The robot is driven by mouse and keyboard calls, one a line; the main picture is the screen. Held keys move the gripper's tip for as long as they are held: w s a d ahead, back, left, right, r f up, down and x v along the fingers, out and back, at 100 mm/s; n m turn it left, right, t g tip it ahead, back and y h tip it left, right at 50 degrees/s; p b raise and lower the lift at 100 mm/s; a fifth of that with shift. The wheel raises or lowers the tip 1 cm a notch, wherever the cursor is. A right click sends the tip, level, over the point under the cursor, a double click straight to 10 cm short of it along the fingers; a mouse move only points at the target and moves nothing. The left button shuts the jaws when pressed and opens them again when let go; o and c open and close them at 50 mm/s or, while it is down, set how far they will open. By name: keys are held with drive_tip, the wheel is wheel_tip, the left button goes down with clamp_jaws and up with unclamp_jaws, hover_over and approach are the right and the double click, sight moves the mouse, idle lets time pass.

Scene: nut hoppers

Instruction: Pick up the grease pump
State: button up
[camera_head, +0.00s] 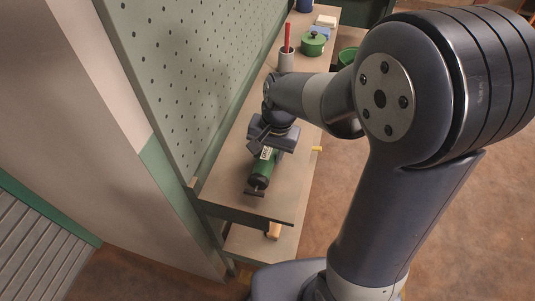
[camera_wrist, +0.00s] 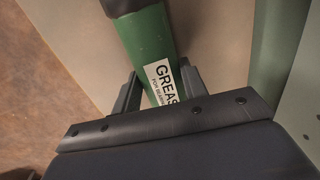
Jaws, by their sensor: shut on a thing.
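The green grease pump (camera_head: 263,168) lies on the bench with its dark end toward the near edge. In the wrist view its green barrel (camera_wrist: 149,45) carries a white label (camera_wrist: 162,80) reading "GREAS", the rest cut off. My gripper (camera_head: 266,143) is over the pump's barrel from above. In the wrist view its two fingers (camera_wrist: 158,95) stand on either side of the barrel, shut on it. The pump's far part is hidden under my gripper and wrist. I cannot tell whether the pump is clear of the bench top.
A pegboard (camera_head: 185,65) rises along the bench's left side. Farther back on the bench top (camera_head: 228,188) are a grey cup (camera_head: 286,61) with a red-handled tool and a green lidded pot (camera_head: 313,43). A wooden block (camera_head: 273,231) sits on the lower shelf. Open floor lies to the right.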

sight(268, 151)
clamp_jaws()
wheel_tip(268, 151, up, 10)
drive_tip(key=shift+r, duration=0.1)
idle(0.5)
drive_tip(key=shift+o, duration=0.3)
unclamp_jaws()
clamp_jaws()
